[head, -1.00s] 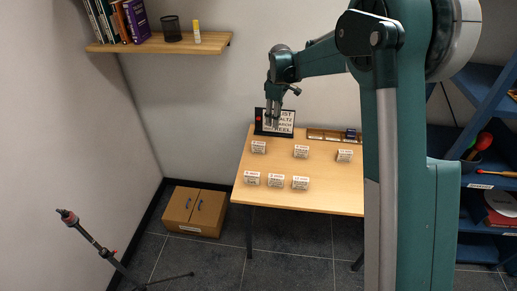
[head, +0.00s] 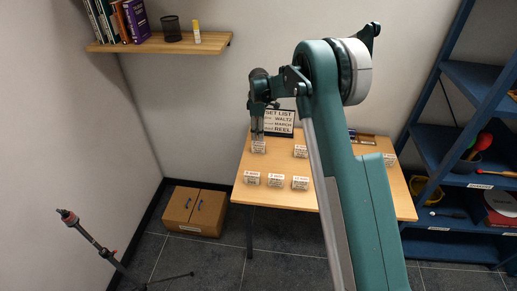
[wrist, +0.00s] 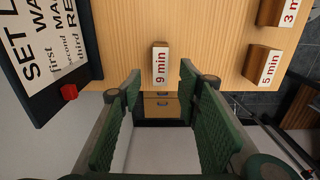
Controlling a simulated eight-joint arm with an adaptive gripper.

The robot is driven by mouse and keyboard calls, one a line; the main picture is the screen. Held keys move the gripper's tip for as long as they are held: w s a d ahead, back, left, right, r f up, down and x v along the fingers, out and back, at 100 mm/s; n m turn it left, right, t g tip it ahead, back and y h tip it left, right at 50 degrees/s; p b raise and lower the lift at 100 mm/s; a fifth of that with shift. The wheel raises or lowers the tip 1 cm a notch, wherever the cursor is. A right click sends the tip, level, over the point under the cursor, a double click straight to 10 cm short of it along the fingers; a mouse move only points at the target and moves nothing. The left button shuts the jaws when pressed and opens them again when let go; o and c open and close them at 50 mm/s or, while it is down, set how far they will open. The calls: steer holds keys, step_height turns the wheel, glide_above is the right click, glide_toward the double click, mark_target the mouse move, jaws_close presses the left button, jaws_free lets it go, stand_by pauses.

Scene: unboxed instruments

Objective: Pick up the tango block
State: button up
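My gripper (head: 257,137) is at the back left of the table, just above the back-left block (head: 258,147). In the wrist view my gripper (wrist: 160,82) is open and empty. That block, whose visible face reads "9 min" (wrist: 161,66), lies just ahead of the gap between the fingers. More small labelled blocks stand on the table: a back-middle one (head: 300,151), a right one (head: 389,159) and three in the front row (head: 275,180). I cannot read a tango label on any of them.
A set list sign (head: 280,120) stands behind the back-left block, close beside my gripper. A wooden rack (head: 366,140) is at the table's back edge, partly hidden by my arm. In the wrist view a "5 min" block (wrist: 265,66) stands to the right.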

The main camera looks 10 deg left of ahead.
mark_target(259, 143)
steer(key=shift+f, duration=1.25)
steer(key=shift+f+b, duration=0.3)
steer(key=shift+f, duration=2.35)
steer(key=c, duration=1)
